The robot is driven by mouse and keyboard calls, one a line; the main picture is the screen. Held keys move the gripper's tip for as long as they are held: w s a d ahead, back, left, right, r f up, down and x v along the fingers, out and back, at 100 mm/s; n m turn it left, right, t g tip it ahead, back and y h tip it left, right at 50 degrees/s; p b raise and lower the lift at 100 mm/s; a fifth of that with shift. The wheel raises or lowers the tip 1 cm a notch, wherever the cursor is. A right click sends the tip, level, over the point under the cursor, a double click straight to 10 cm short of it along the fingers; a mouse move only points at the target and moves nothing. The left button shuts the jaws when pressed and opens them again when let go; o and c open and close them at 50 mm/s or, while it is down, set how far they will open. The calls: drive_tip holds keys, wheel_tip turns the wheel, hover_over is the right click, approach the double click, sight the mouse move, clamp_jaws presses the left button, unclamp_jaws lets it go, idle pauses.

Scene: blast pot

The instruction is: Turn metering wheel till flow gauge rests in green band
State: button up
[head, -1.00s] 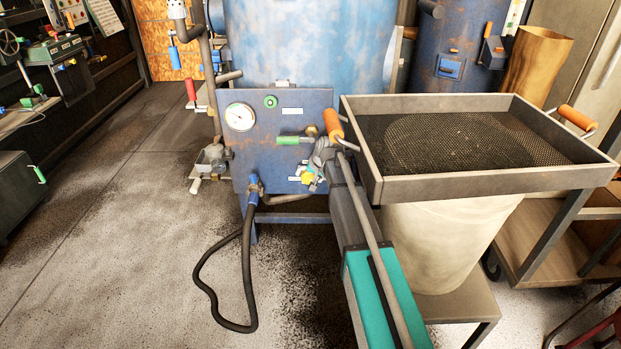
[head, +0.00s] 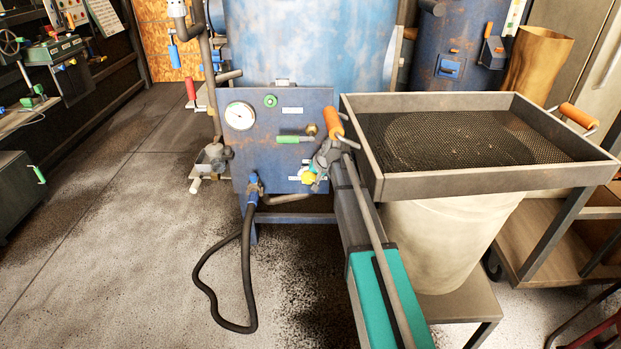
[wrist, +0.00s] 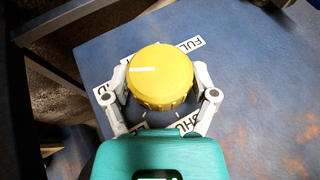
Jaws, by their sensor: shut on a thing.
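The yellow metering wheel (head: 308,177) is on the lower right of the blue control panel (head: 270,152). In the wrist view the wheel (wrist: 161,76) fills the space between my fingers, and its white pointer line points left. My gripper (wrist: 160,88) is shut on the wheel, one finger on each side. In the head view my gripper (head: 316,172) reaches the panel from the right and partly covers the wheel. The round white flow gauge (head: 239,115) is at the panel's upper left; its needle and green band are too small to read.
A FULL label (wrist: 192,44) is at the wheel's upper right; other labels are partly hidden. A green-handled lever (head: 290,139) sits above the wheel. A sieve tray (head: 480,184) stands close to the right of my arm. A black hose (head: 246,280) loops on the floor.

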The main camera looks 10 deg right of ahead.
idle(0.3)
drive_tip(key=o, duration=1)
drive_tip(key=shift+d, duration=0.1)
